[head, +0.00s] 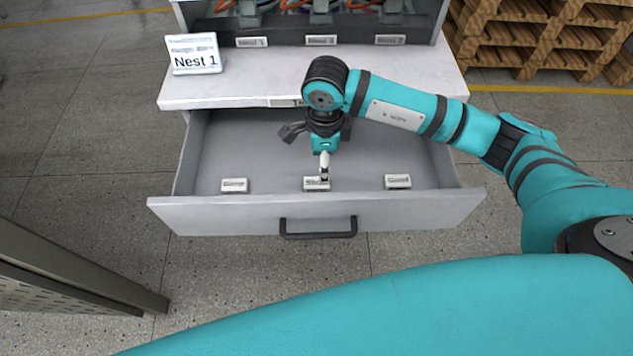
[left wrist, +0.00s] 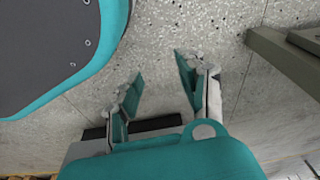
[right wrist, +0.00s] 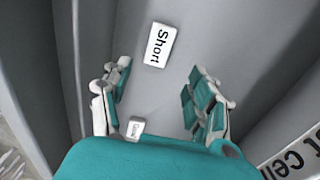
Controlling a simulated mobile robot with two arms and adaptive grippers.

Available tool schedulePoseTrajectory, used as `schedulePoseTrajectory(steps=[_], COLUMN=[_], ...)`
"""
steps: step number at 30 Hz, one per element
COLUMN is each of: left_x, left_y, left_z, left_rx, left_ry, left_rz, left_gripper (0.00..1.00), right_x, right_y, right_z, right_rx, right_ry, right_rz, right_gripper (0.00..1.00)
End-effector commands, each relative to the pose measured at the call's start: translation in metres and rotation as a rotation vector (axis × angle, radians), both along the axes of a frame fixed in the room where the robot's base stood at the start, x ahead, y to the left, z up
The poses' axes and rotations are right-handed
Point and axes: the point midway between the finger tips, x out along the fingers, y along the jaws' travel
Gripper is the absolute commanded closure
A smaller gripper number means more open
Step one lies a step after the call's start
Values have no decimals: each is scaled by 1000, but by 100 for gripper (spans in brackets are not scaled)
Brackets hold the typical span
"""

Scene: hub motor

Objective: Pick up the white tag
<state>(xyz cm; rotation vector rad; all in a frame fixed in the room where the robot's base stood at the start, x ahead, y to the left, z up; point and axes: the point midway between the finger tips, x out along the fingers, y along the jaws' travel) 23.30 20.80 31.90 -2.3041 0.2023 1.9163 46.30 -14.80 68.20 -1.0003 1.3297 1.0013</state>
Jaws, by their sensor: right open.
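Several white tags show, so the white tag is not singled out. Three lie in the open grey drawer (head: 250,155), along its front wall: a left tag (head: 234,185), a middle tag (head: 316,184) and a right tag (head: 398,181). My right gripper (head: 310,152) hangs over the drawer above the middle tag and partly hides it. In the right wrist view the right gripper (right wrist: 157,80) is open and empty. My left gripper (left wrist: 157,78) is open and empty over the floor.
A white counter (head: 230,92) with a "Nest 1" sign (head: 194,54) and more labelled bins stands behind the drawer. The drawer has a dark handle (head: 318,229). Wooden pallets (head: 540,40) stand at back right.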

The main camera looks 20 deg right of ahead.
Motion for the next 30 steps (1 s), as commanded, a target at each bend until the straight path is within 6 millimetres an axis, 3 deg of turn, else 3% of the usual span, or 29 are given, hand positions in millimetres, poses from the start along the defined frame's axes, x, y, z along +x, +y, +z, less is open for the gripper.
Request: schedulePoseTrajectory(steps=[8, 18, 25, 30], left_x=[3, 6, 13, 11], left_y=[0, 0, -1, -1], left_z=[3, 8, 15, 13], left_rx=[0, 1, -2, -1], left_ry=[-3, 2, -17, -11], left_rz=[0, 1, 3, 3], left_gripper=[60, 60, 60, 60], right_x=[-1, -5, -5, -5], right_y=[1, 3, 3, 3], right_z=[-17, -62, -63, -63], right_rx=[0, 1, 1, 1], right_ry=[1, 2, -1, 0], right_rz=[0, -1, 0, 0], right_gripper=[40, 40, 40, 63])
